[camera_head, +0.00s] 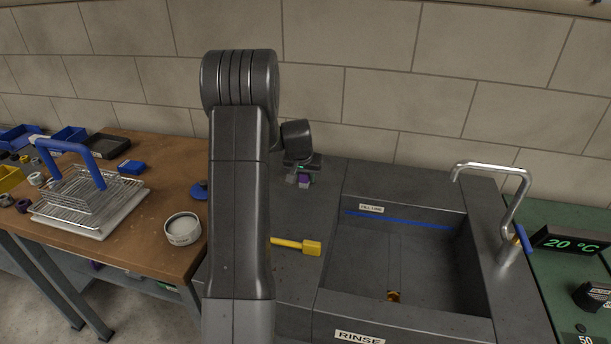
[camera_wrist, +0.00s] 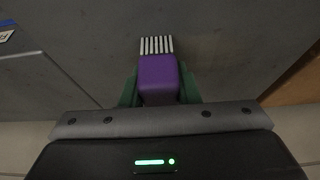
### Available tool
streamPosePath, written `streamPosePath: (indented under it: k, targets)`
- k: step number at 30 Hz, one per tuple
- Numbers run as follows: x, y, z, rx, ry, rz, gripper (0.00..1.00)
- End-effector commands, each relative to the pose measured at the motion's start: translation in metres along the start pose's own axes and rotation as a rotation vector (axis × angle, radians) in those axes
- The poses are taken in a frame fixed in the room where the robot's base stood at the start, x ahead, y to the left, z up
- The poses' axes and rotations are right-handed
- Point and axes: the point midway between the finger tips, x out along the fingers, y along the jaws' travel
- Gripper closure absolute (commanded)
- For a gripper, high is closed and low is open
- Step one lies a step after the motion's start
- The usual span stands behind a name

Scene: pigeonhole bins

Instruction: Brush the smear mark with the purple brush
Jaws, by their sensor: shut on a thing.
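The purple brush (camera_wrist: 158,78) is held between the green fingers of my gripper (camera_wrist: 159,88), with its pale bristles pointing away from the wrist over the dark grey counter. In the head view the purple brush (camera_head: 304,180) shows as a small patch below my gripper (camera_head: 302,172), at the back of the counter left of the sink. I cannot tell whether the bristles touch the surface. I cannot make out a smear mark; my arm hides part of the counter.
A yellow tool (camera_head: 310,247) lies on the counter, partly behind my arm. The sink (camera_head: 470,262) has a small brass-coloured spot (camera_head: 393,296) at its bottom and a tap (camera_head: 515,205) at right. A round white container (camera_head: 183,230) and wire rack (camera_head: 85,205) stand on the wooden table.

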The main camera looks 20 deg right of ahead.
Motion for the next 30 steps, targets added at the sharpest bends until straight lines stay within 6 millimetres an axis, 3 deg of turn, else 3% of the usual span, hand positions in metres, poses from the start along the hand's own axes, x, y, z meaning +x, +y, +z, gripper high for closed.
streamPosePath:
  k: [7, 30]
  targets:
    - [0.001, -0.006, 0.000, -0.002, 0.001, -0.001, 1.00]
    - [0.002, -0.058, 0.000, -0.002, 0.001, -0.001, 1.00]
